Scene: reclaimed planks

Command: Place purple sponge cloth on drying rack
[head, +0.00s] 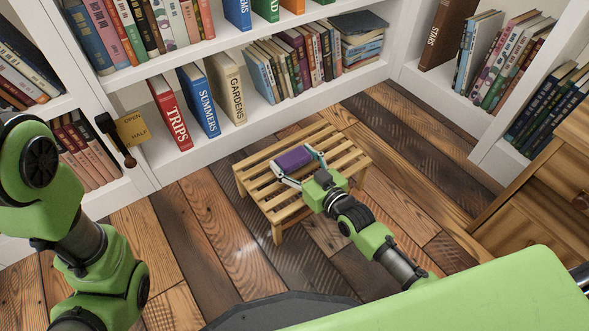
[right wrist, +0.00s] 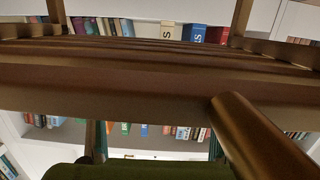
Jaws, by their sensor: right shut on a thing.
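The purple sponge cloth (head: 293,160) shows in the head view, over the slats at the middle of the wooden drying rack (head: 258,187). My right gripper (head: 300,168) reaches over the rack from the lower right, its fingers spread either side of the cloth and shut on it. I cannot tell whether the cloth touches the slats. In the right wrist view the rack's wood (right wrist: 130,82) fills the middle and the cloth is not visible.
White bookshelves (head: 165,175) full of books stand behind and beside the rack. A yellow sign (head: 132,129) hangs at the left shelf. A wooden cabinet (head: 545,205) stands at the right. The plank floor (head: 195,235) left of the rack is clear.

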